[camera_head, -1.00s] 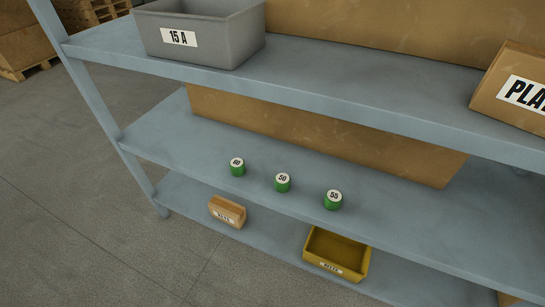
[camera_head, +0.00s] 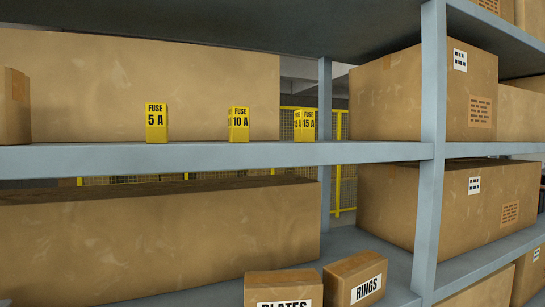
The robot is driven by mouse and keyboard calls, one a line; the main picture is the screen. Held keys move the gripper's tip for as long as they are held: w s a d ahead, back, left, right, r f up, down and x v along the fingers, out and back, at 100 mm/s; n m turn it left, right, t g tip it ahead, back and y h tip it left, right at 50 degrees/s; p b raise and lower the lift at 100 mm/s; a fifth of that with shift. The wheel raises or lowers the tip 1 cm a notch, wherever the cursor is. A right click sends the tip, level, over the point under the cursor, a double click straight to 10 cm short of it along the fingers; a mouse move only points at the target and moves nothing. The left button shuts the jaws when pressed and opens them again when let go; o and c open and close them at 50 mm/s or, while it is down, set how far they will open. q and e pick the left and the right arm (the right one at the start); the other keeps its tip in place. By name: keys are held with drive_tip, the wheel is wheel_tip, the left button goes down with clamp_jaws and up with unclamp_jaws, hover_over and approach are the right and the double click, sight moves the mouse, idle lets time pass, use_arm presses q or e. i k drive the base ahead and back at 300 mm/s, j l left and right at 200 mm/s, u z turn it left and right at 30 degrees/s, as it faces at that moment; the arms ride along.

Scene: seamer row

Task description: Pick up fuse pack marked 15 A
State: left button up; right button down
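The fuse pack marked 15 A (camera_head: 305,125) is a small upright yellow block with black lettering. It stands on the upper grey shelf (camera_head: 200,156), near the shelf's front edge. To its left stand the fuse pack marked 10 A (camera_head: 239,125) and the fuse pack marked 5 A (camera_head: 156,123), of the same look. The packs stand apart from one another. Neither of my grippers is in view.
A large cardboard box (camera_head: 90,85) stands behind the packs. A grey upright post (camera_head: 430,150) and a big box (camera_head: 400,95) are to the right. Below are a box marked PLATES (camera_head: 284,285), a box marked RINGS (camera_head: 355,278) and a long box (camera_head: 160,240).

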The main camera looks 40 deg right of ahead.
sight(304, 119)
drive_tip(key=z, duration=1.3)
